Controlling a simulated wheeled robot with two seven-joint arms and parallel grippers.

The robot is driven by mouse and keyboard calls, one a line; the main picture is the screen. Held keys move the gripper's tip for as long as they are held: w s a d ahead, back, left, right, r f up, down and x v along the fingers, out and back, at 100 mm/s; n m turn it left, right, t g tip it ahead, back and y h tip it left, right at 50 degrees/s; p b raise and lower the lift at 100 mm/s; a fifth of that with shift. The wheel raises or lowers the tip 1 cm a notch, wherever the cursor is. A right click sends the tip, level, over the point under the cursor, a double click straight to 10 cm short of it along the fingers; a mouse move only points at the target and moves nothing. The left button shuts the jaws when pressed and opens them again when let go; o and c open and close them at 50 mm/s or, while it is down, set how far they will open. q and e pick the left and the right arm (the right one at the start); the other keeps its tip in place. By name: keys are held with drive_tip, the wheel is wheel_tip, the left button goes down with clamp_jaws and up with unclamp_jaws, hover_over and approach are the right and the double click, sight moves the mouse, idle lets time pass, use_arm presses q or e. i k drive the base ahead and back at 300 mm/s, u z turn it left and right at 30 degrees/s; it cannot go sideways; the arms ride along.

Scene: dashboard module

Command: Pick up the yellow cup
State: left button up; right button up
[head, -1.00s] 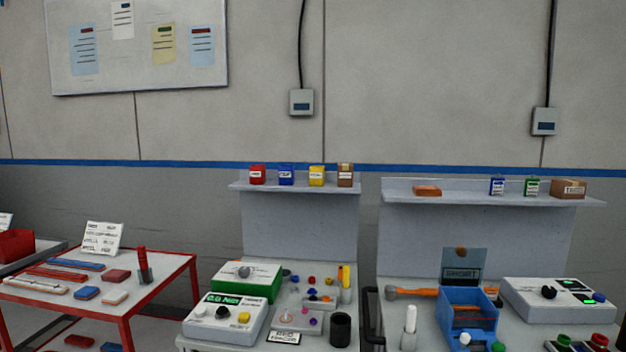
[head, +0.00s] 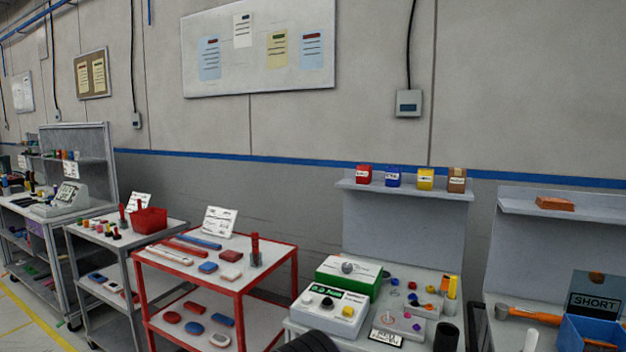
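I cannot make out a clear yellow cup. A small upright yellow item (head: 452,287) stands at the back right of the middle workbench, too small to identify. A yellow labelled box (head: 426,178) sits on the shelf above that bench. A black cup-like cylinder (head: 446,337) stands at the bench's front right.
The middle bench holds a green-and-white meter (head: 348,272) and a white control box (head: 331,304). A red cart (head: 240,290) with parts stands to its left, a grey cart (head: 95,240) beyond. A blue bin (head: 592,332) is at right.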

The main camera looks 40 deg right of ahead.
sight(425, 176)
drive_tip(key=u, duration=0.55)
drive_tip(key=k, duration=1.25)
drive_tip(key=z, duration=1.5)
drive_tip(key=i, duration=0.35)
drive_tip(key=z, duration=0.05)
